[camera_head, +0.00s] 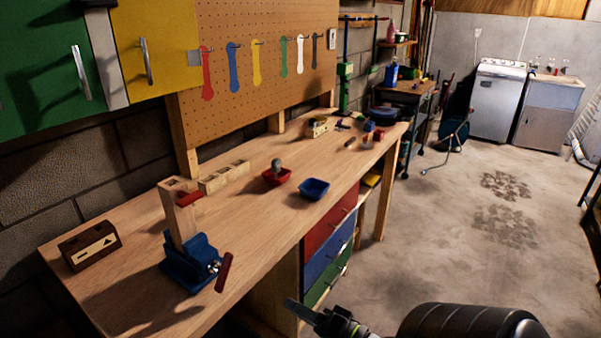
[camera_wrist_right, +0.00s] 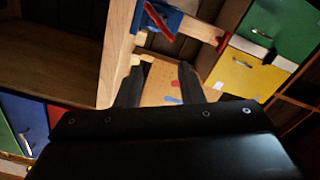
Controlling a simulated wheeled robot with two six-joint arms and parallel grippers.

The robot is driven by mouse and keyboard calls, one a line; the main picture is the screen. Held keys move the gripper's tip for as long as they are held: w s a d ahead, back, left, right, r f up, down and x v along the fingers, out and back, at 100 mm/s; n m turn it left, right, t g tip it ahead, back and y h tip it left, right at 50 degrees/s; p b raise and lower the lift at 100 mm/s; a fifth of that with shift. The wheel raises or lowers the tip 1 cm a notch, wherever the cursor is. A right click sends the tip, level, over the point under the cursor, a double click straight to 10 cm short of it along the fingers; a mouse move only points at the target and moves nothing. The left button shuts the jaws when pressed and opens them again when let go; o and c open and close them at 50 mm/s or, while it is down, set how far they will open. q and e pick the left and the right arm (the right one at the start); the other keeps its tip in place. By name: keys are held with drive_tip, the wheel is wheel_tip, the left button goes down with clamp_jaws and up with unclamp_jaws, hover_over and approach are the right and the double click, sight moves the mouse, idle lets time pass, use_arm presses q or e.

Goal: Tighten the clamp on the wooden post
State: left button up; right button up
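A blue clamp (camera_head: 188,266) with a red handle (camera_head: 223,273) sits near the front edge of the workbench. An upright wooden post (camera_head: 178,222) stands in its jaws, with a small red piece (camera_head: 189,199) near its top. In the right wrist view, the blue clamp (camera_wrist_right: 172,18), red handle (camera_wrist_right: 157,21) and post (camera_wrist_right: 198,30) show at the top, turned sideways. My right gripper (camera_head: 296,306) is right of and apart from the clamp, off the bench's front edge. Its two fingers (camera_wrist_right: 160,67) are apart with nothing held between them. My left gripper is not in view.
A wooden block (camera_head: 90,246) lies left of the clamp. Red (camera_head: 277,178) and blue (camera_head: 314,189) trays stand farther along the workbench (camera_head: 130,288). Drawers (camera_head: 329,240) are under it. Colored cabinets (camera_head: 150,45) hang above. The floor (camera_head: 440,250) at right is open.

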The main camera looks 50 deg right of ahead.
drive_tip(key=shift+s, duration=0.15)
drive_tip(key=s+d+p, duration=0.1)
drive_tip(key=s+p, duration=0.1)
drive_tip(key=s, duration=1.5)
drive_tip(key=shift+d+p, duration=0.15)
drive_tip(key=shift+p, duration=0.15)
